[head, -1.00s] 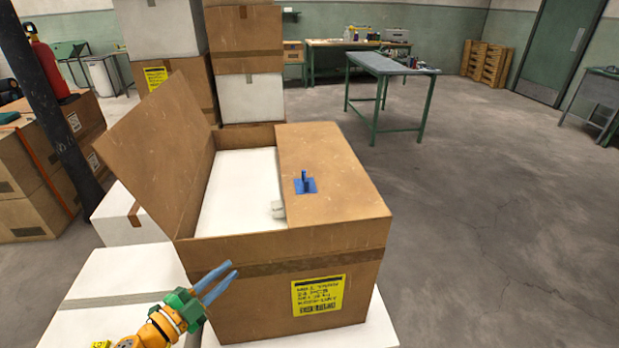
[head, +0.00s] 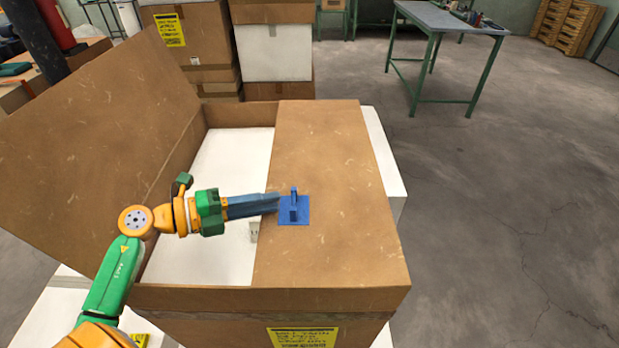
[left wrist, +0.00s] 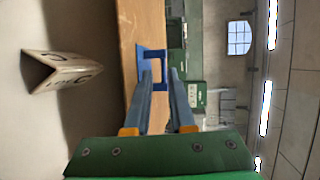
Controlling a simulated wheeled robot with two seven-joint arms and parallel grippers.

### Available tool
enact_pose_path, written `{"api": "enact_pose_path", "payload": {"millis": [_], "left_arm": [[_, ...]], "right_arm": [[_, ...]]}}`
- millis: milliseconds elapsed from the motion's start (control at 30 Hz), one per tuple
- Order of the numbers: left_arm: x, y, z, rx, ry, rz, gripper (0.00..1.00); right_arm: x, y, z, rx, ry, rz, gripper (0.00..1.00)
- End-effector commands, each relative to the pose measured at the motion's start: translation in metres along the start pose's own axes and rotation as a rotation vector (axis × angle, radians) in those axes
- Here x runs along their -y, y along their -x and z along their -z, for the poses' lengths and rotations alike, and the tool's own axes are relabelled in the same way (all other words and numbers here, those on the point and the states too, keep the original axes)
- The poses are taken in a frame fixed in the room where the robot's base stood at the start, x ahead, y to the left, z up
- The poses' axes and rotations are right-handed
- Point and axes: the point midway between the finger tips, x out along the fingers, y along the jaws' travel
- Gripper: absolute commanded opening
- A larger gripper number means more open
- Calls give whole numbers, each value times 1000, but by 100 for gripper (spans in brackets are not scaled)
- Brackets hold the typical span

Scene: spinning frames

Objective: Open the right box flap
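The cardboard box (head: 200,300) stands open on its left side. Its left flap (head: 95,140) is raised and leans outward. Its right flap (head: 335,180) lies flat over the right half, with a blue handle (head: 295,210) near its inner edge. My left gripper (head: 277,203) reaches over the opening from the left, its fingertips at the handle. In the left wrist view the fingers (left wrist: 160,78) are apart, with the handle's bar (left wrist: 164,70) around their tips. I cannot tell whether they touch it. My right gripper is not in view.
Inside the box is a white surface (head: 225,170) with a small folded card (head: 254,232) by the right flap. Stacked boxes (head: 275,50) stand behind. A green-legged table (head: 450,18) is at the back right. The floor to the right is clear.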

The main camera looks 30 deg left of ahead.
Motion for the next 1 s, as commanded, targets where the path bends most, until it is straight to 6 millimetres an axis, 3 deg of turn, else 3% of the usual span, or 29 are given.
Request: {"api": "enact_pose_path", "payload": {"millis": [233, 400, 633, 700, 733, 1000], "left_arm": [[6, -47, 0, -2, 2, 6, 22], [2, -66, 0, 0, 1, 3, 22], [0, -68, 0, -1, 1, 1, 22], [0, -68, 0, -1, 1, 1, 3], [0, -68, 0, -1, 1, 1, 0], [0, -67, 1, -2, 2, 1, 0]], "right_arm": [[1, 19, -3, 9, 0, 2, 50], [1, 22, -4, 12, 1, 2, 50], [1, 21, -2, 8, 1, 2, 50], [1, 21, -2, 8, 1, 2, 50], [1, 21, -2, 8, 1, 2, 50], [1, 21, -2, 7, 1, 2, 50]]}}
